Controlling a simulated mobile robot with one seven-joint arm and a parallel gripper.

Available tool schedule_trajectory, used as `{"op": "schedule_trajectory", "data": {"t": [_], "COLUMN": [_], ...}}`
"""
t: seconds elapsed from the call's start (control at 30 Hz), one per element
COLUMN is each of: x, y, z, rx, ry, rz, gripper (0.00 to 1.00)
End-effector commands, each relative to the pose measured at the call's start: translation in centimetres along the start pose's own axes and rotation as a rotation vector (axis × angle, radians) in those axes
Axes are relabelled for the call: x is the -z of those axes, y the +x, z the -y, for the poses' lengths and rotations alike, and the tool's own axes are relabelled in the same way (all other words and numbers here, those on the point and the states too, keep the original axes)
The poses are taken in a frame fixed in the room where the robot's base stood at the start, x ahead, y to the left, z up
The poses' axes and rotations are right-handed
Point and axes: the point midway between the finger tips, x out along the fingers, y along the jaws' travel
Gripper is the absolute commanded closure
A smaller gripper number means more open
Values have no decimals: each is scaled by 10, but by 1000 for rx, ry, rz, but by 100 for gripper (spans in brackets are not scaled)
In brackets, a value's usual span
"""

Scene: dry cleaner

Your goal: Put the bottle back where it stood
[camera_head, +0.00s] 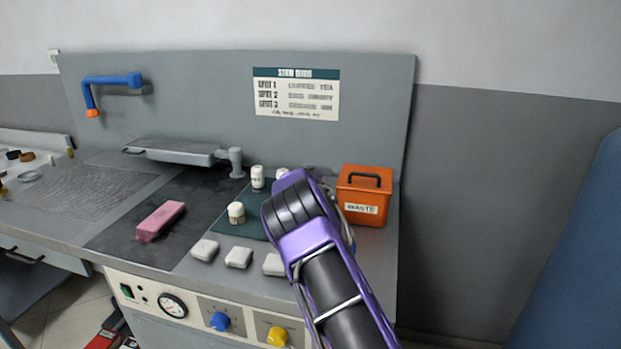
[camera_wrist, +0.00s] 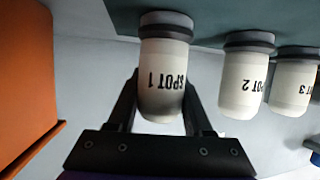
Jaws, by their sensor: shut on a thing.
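My gripper (camera_wrist: 163,112) is shut on the white bottle marked SPOT 1 (camera_wrist: 165,70), with one finger on each side of it. The wrist view is upside down, and the bottle's grey end is by the dark green mat (camera_wrist: 210,12). I cannot tell whether it touches the mat. In the head view my purple arm hides the gripper and this bottle. The mat (camera_head: 257,224) shows beside the arm. Bottles marked SPOT 2 (camera_wrist: 245,80) and SPOT 3 (camera_wrist: 294,85) stand in a row beside the held one.
An orange waste box (camera_head: 362,196) stands just right of my arm and shows in the wrist view (camera_wrist: 25,90). White bottles (camera_head: 257,177) and (camera_head: 236,213) stand left of my arm. White pads (camera_head: 238,257) line the front. A pink block (camera_head: 160,221) lies farther left.

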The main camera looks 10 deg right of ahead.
Motion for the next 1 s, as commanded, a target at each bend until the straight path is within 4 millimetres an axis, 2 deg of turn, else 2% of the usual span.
{"op": "schedule_trajectory", "data": {"t": [0.03, 0.07, 0.2, 0.23, 0.67, 0.77, 1.0], "x": [-2, -3, -2, -2, 1, 2, 2], "y": [1, 1, 1, 1, -5, -15, -52], "z": [0, 0, 0, 0, 0, 0, 0], "rx": [0, 0, 0, 0, -1, -1, 1], "ry": [0, 0, 0, 0, 1, 3, 2], "rz": [-1, 0, 0, 0, 1, 0, 1], "gripper": [100, 48, 22, 19, 19, 19, 19]}}
